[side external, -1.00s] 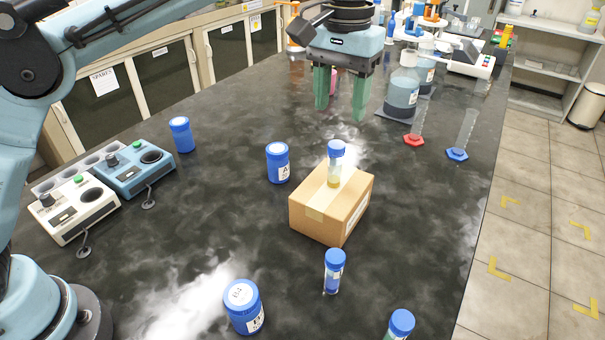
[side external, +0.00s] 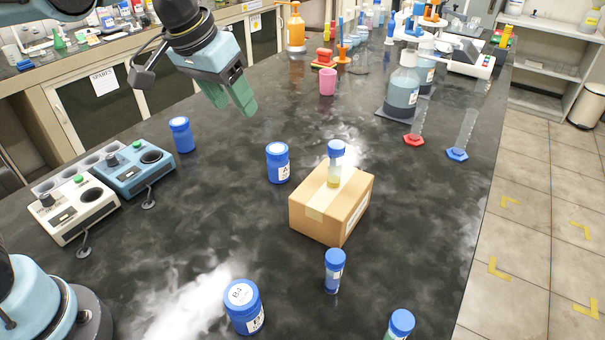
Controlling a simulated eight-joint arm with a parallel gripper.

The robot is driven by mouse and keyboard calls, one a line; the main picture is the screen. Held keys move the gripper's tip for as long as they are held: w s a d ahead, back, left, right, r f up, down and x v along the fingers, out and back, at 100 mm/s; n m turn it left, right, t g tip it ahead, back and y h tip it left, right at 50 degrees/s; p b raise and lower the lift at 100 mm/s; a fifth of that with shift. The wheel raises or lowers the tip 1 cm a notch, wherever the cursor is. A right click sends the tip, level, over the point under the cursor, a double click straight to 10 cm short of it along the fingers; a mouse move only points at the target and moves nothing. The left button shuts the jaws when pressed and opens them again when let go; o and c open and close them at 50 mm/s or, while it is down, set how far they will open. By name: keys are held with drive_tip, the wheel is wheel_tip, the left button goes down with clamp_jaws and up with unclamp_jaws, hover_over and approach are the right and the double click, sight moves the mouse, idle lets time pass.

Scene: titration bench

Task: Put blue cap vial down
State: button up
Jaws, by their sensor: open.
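A blue cap vial (side external: 335,165) with yellowish contents stands upright on top of a cardboard box (side external: 320,218) in the middle of the bench. A second blue cap vial (side external: 333,272) stands on the dark bench in front of the box. A third blue cap vial (side external: 399,325) is partly cut off at the bottom edge. My gripper (side external: 236,108) has green fingers, is open and empty, and hangs above the bench to the upper left of the box, well apart from all the vials.
Blue-lidded jars stand left of the box (side external: 278,163), further left (side external: 182,135) and in front (side external: 243,307). Two small instruments (side external: 132,170) (side external: 78,211) sit at the left. A reagent bottle (side external: 402,90), a red-based cylinder (side external: 415,125) and a blue-based cylinder (side external: 461,140) stand at back right.

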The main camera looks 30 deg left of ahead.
drive_tip(key=s+a+f+t, duration=0.2)
drive_tip(key=s+a+f, duration=0.4)
drive_tip(key=s+f, duration=0.2)
drive_tip(key=shift+s+f+t+y, duration=0.3)
drive_tip(key=shift+s+f+t, duration=0.1)
drive_tip(key=shift+f, duration=0.25)
